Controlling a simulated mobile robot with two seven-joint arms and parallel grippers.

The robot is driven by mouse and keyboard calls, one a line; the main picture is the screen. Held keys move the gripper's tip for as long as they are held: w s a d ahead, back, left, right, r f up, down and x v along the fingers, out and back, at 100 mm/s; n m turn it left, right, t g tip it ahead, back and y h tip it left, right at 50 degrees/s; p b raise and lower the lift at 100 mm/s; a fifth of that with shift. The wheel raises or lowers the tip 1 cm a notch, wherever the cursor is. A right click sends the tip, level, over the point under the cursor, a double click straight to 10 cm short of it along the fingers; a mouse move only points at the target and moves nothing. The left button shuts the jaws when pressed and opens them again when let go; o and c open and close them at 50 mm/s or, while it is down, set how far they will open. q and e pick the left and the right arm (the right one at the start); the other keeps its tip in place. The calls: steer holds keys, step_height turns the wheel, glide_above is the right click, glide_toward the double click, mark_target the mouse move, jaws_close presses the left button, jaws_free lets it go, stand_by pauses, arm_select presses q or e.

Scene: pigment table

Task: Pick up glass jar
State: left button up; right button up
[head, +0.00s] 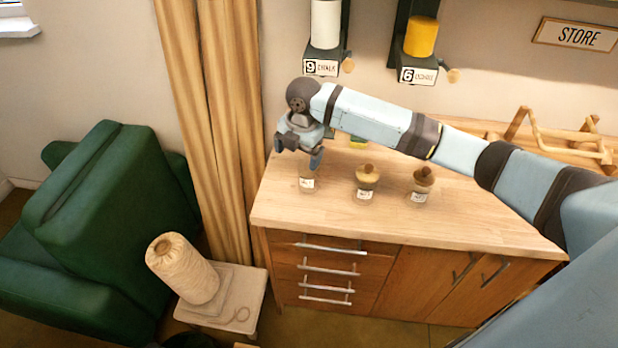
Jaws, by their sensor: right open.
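A glass jar (307,184) with a white label stands upright near the left end of the wooden table, its upper part hidden by my right gripper. My right gripper (298,155) is open, at or just above that jar; I cannot tell whether it touches the jar. Another jar (365,184) with tan contents and a brown stopper stands to the right. A third jar (421,187) with darker brown contents stands further right. My left gripper is not in view.
The table (480,217) has free room at its front. A wooden rack (566,140) lies at the back right, and dispensers (421,38) hang on the wall. A curtain (210,120), a green armchair (95,220) and a twine spool (183,270) stand to the left.

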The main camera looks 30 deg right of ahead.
mark_target(308, 173)
steer(key=w+d+r+n+h, duration=0.1)
steer(key=d+r, duration=0.2)
steer(key=r, duration=0.1)
steer(key=shift+g, duration=0.4)
steer(key=f, duration=0.8)
steer(key=shift+w+d+p, duration=0.1)
steer(key=shift+d+p, duration=0.15)
steer(key=shift+p, duration=0.1)
steer(key=shift+s+a+f+p, duration=0.1)
steer(key=shift+f+p, duration=0.2)
steer(key=shift+f, duration=1.1)
steer(key=shift+s+a+f+p, duration=0.1)
steer(key=shift+f+p, duration=0.2)
steer(key=shift+f, duration=1.05)
steer(key=shift+d, duration=0.1)
steer(key=c, duration=1.1)
steer(key=shift+r, duration=0.1)
